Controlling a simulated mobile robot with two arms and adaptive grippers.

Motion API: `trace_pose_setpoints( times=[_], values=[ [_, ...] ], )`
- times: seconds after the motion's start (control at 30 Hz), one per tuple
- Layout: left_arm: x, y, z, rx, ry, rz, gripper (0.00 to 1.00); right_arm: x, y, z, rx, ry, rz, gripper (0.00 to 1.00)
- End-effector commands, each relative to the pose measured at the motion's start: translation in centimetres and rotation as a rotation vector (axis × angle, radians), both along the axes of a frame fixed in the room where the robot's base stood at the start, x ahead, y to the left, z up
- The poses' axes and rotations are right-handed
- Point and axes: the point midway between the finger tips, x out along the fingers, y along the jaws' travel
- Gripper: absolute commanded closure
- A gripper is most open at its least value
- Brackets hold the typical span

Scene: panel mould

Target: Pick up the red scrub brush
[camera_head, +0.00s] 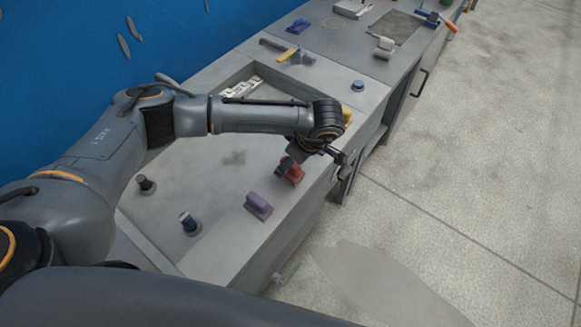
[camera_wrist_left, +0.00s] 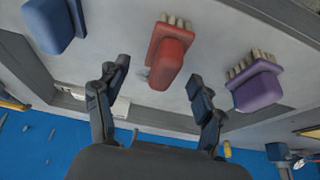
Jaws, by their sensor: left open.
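The red scrub brush (camera_head: 291,171) stands on the grey counter near its front edge, partly hidden by my left gripper (camera_head: 316,157) in the head view. In the left wrist view, the red brush (camera_wrist_left: 169,54) has a rounded red body and pale bristles along one side. My left gripper (camera_wrist_left: 159,73) is open, with one finger on each side of the red brush in the picture. No contact between fingers and brush shows. My right gripper is not in view.
A purple brush (camera_head: 258,206) stands close to the red one; a blue brush (camera_wrist_left: 51,24) is on its other side in the wrist view. Dark-knobbed pieces (camera_head: 189,223) (camera_head: 145,184) stand at the left. A blue wall (camera_head: 60,60) runs behind the counter.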

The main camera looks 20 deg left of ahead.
Motion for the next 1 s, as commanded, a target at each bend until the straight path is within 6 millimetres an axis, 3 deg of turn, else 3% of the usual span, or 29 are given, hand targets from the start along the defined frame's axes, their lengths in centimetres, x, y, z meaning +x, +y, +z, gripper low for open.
trace_pose_setpoints(
  times=[0.13, 0.3, 0.57, 0.87, 1.0],
  values=[
    [-0.1, 0.8, -1.8, 0.003, 0.006, 0.002, 0.32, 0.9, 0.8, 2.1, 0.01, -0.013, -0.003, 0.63],
    [0.3, 1.4, -3.7, 0.001, 0.003, 0.0, 0.32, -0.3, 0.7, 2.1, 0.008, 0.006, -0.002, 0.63],
    [0.4, 1.5, -4.0, 0.0, 0.002, -0.001, 0.32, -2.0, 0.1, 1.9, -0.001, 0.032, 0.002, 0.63],
    [0.4, 1.5, -4.0, 0.0, 0.001, -0.001, 0.93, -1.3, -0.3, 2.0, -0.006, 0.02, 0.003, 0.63],
    [0.4, 1.5, -4.0, 0.0, 0.001, 0.0, 0.93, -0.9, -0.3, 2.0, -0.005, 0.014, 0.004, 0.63]
  ],
)
